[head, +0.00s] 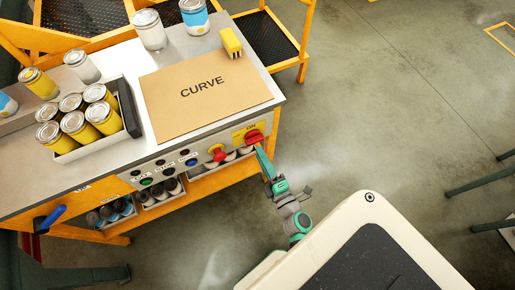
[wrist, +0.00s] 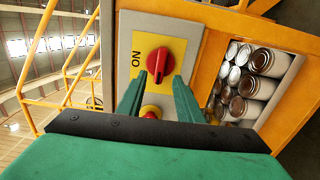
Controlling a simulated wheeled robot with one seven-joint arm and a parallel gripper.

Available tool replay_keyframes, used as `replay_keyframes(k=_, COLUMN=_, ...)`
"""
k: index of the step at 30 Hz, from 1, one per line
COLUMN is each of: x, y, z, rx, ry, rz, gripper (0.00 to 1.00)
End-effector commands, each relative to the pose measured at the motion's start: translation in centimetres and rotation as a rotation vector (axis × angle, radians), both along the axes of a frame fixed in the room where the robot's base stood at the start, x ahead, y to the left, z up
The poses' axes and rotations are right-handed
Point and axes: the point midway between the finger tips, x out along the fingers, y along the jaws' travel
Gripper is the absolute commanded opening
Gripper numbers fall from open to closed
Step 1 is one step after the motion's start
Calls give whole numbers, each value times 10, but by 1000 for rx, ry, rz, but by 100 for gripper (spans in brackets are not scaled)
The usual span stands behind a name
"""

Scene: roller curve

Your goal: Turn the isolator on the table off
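The isolator is a red rotary knob (head: 254,136) on a yellow plate marked ON, on the front panel at the right end of the table. In the wrist view the knob (wrist: 153,60) is just ahead of my fingertips, with its raised ridge running roughly up and down the picture. The ON mark (wrist: 136,57) is to its left. My gripper (head: 262,154) is in front of the panel by the knob. In the wrist view its two green fingers (wrist: 159,82) are apart with nothing between them. Whether a fingertip touches the knob is unclear.
A red mushroom button (head: 217,153) sits beside the isolator, partly behind my fingers in the wrist view (wrist: 151,112). Small buttons continue along the panel. Cans fill a shelf (wrist: 245,75) below. The tabletop holds a CURVE board (head: 205,110), a yellow block (head: 231,42) and cans.

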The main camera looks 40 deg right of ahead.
Motion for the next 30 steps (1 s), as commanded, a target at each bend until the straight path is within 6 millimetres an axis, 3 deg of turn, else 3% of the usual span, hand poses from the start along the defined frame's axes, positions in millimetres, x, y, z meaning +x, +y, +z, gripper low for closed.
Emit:
replay_keyframes(k=6, x=-38, y=10, z=0, rx=0, ry=1, rz=0, gripper=33)
replay_keyframes(k=12, x=-54, y=15, z=0, rx=0, ry=0, rz=3, gripper=33)
replay_keyframes(k=30, x=-56, y=16, z=0, rx=-1, ry=-1, rz=5, gripper=33)
